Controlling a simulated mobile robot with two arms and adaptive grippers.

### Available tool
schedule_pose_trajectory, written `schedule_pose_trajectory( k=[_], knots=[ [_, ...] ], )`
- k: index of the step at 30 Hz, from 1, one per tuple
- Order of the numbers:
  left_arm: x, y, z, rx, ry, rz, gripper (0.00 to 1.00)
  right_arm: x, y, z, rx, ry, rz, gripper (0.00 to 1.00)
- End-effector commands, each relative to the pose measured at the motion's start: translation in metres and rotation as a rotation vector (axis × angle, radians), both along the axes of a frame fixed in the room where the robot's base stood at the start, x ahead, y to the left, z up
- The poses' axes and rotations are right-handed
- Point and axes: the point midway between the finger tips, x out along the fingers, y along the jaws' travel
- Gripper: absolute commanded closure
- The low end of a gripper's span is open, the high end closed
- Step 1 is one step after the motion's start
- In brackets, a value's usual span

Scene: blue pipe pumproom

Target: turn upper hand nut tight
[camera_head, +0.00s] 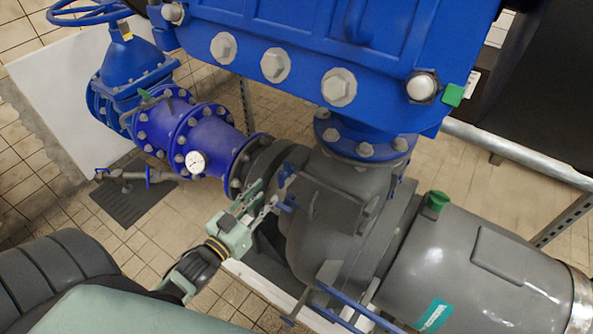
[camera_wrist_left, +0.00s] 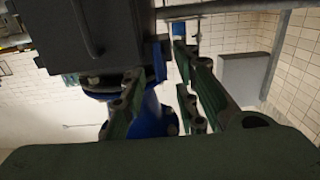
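The upper hand nut (camera_head: 286,175) is a small blue winged piece on the left side of the grey pump housing (camera_head: 325,225). A second blue hand nut (camera_head: 287,204) sits just below it. My left gripper (camera_head: 265,197), pale green, is open with its fingers apart, just left of the two nuts. I cannot tell whether a fingertip touches either nut. In the left wrist view the open fingers (camera_wrist_left: 160,82) show with a gap between them; I cannot tell the upper nut apart there for sure. My right gripper is not in view.
A blue pipe with a gauge (camera_head: 196,162) and a blue valve handwheel (camera_head: 88,12) stand at the left. A large blue bolted casing (camera_head: 300,40) overhangs the pump. A grey motor (camera_head: 470,265) lies at the right.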

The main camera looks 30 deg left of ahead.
Motion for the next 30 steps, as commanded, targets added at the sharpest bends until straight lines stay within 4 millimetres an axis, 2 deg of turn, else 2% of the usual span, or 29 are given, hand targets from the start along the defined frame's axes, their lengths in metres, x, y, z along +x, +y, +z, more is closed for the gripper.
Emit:
schedule_pose_trajectory(
  k=[3,12,16,21,27,30],
  knots=[
    [0.008,-0.002,0.009,-0.001,-0.019,-0.005,0.72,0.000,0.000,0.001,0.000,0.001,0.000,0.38],
    [0.056,-0.005,0.009,-0.001,-0.017,-0.005,0.72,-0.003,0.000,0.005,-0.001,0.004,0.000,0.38],
    [0.070,-0.006,0.008,-0.002,-0.016,-0.004,0.72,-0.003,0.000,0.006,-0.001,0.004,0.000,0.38],
    [0.078,-0.007,0.006,-0.002,-0.014,-0.004,0.72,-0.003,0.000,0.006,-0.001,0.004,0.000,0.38],
    [0.078,-0.007,0.006,-0.002,-0.013,-0.004,0.72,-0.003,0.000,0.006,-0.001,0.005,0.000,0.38],
    [0.078,-0.007,0.006,-0.002,-0.013,-0.004,0.79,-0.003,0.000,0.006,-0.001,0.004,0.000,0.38]
  ],
)
